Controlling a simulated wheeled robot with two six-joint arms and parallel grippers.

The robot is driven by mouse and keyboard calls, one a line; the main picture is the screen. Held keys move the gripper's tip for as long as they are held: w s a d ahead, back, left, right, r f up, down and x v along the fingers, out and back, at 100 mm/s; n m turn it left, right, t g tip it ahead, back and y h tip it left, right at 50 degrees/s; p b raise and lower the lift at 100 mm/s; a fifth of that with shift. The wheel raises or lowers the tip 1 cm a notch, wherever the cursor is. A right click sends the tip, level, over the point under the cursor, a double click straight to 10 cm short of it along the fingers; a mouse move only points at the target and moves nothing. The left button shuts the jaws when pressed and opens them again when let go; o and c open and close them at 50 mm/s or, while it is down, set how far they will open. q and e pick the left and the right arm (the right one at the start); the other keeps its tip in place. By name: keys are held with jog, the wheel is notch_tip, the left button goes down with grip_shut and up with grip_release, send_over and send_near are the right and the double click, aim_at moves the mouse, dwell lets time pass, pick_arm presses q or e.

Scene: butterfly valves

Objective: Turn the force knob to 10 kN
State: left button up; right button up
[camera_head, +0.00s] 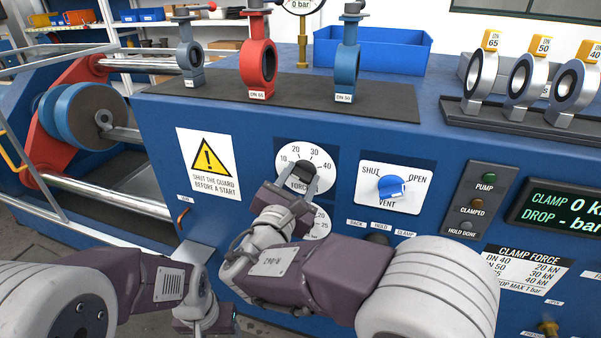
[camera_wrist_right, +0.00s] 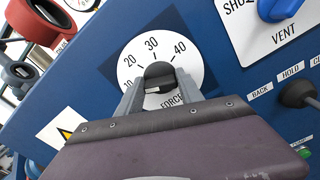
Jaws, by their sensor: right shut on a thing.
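The force knob (camera_wrist_right: 160,74) is a black knob on a white round dial marked 10, 20, 30 and 40, with the word FORCE below it. The dial (camera_head: 318,155) sits on the blue front panel of the machine. My right gripper (camera_head: 304,178) is shut on the knob, one grey finger on each side, as the right wrist view (camera_wrist_right: 158,90) also shows. The knob's pointer is too hard to make out to read a setting. My left gripper (camera_head: 205,322) hangs low at the left, away from the dial; its fingers do not show clearly.
A second dial (camera_head: 320,222) is partly hidden below, behind my right gripper. A blue SHUT/OPEN/VENT handle (camera_head: 391,187) is right of the force dial. A warning sign (camera_head: 208,163) is on the left.

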dwell(0.3)
jog(key=o, duration=1.4)
jog(key=p+v, duration=0.1)
jog(key=v, duration=0.8)
jog(key=shift+p, duration=0.35)
